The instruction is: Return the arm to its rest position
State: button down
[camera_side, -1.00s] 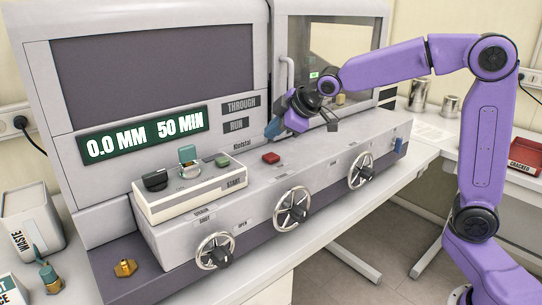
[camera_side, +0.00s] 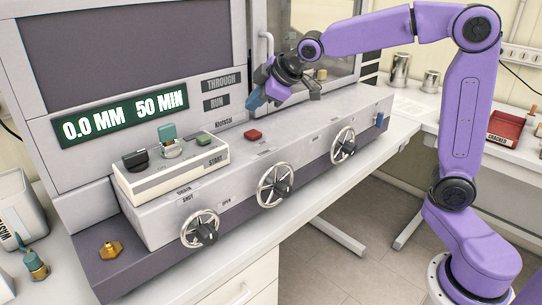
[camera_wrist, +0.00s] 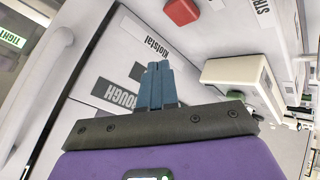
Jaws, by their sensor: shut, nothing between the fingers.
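My purple arm reaches over the grey testing machine (camera_side: 300,128) from the right. My gripper (camera_side: 256,101) has blue fingers and hangs above the machine's ledge, in front of its upright panel, behind and above the red button (camera_side: 253,135). In the wrist view the fingers of my gripper (camera_wrist: 157,72) lie together, with nothing between them. They point toward the panel lettering and the red button (camera_wrist: 181,11) and appear apart from both. No rest position is marked in view.
A white control box (camera_side: 180,170) with a green button (camera_side: 204,139) stands on the ledge. Several handwheels (camera_side: 275,186) stick out in front. A door handle (camera_side: 266,55) rises near my gripper. A red tray (camera_side: 505,128) sits on the right bench. The space above the ledge's right end is clear.

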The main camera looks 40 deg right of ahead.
jog(key=s+a+f, duration=0.1)
jog(key=s, duration=0.2)
jog(key=s+a+f+g, duration=0.1)
jog(key=s, duration=0.2)
jog(key=s+a+f+g, duration=0.1)
jog(key=s+a+f, duration=0.1)
jog(key=s, duration=0.1)
jog(key=shift+s+y, duration=0.35)
jog(key=shift+y, duration=0.05)
jog(key=s+d+f+g, duration=0.1)
jog(key=s+f+g, duration=0.1)
jog(key=s, duration=0.7)
jog(key=s+d+f+g+h, duration=0.1)
jog(key=s+f, duration=0.3)
jog(key=s, duration=0.5)
jog(key=s+d+f+n+g+h, duration=0.1)
jog(key=s+d+f+g, duration=0.2)
jog(key=s, duration=0.6)
jog(key=shift+s+f+g, duration=0.3)
jog(key=shift+s, duration=0.1)
jog(key=c, duration=1.8)
grip_release()
